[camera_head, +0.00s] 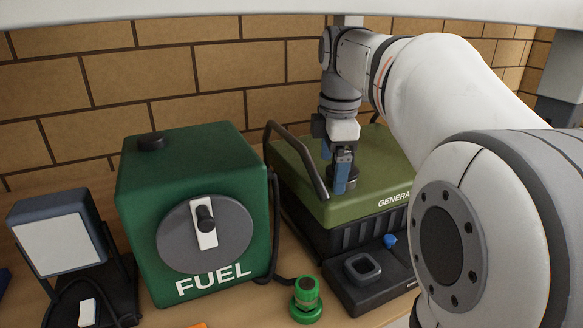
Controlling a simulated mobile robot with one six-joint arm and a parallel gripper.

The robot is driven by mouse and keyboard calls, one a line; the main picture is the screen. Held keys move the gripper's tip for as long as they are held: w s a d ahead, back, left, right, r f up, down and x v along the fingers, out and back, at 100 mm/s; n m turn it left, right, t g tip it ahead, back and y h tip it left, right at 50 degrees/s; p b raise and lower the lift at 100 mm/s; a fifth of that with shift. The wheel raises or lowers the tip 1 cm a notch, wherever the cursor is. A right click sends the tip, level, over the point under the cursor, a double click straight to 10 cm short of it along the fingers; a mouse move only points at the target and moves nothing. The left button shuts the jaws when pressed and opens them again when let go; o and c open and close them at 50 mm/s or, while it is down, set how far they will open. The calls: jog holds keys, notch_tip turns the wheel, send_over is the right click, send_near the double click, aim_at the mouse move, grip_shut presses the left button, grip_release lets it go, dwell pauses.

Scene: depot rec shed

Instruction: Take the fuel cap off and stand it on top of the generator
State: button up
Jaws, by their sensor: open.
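The green generator (325,205) stands on the bench behind and right of the fuel tank, with a black lower body. My gripper (341,175) points down over its top, with blue fingers, open. A small dark round cap (352,183) shows on the generator's top at the fingertips. It is partly hidden by the fingers, and I cannot tell whether it sits on a filler or stands loose, or whether the fingers touch it. The green tank marked FUEL (135,195) has a black round cap-like piece (151,141) on top and a grey dial with a white-and-black handle on its front.
A black carry handle (297,160) rises at the generator's left end, close to my gripper. A work lamp (62,245) stands at left. A brick wall is behind. My arm hides the generator's right side.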

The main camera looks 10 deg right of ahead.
aim_at(353, 173)
jog(key=w+d+r+n, duration=0.1)
jog(key=n, duration=0.1)
jog(key=w+d+n+b, duration=0.1)
jog(key=w+n, duration=0.1)
jog(key=n, duration=0.1)
jog(key=w+d+r+n+g+b, duration=0.1)
jog(key=w+d+n, duration=0.1)
jog(key=shift+w+r+n, duration=0.15)
jog(key=shift+r+n, duration=0.15)
jog(key=shift+w+d+r+n, duration=0.25)
jog(key=shift+d+n, duration=0.1)
jog(key=shift+n, duration=0.35)
jog(key=shift+w+d+f+b, duration=0.15)
jog(key=shift+f+b, duration=0.15)
jog(key=shift+f, duration=0.95)
jog(key=shift+w+d+f+b, duration=0.15)
jog(key=shift+f+b, duration=0.15)
jog(key=shift+f, duration=1)
jog(key=shift+w+f+b, duration=0.15)
jog(key=shift+f+b, duration=0.15)
jog(key=shift+f, duration=0.95)
jog(key=c, duration=1.1)
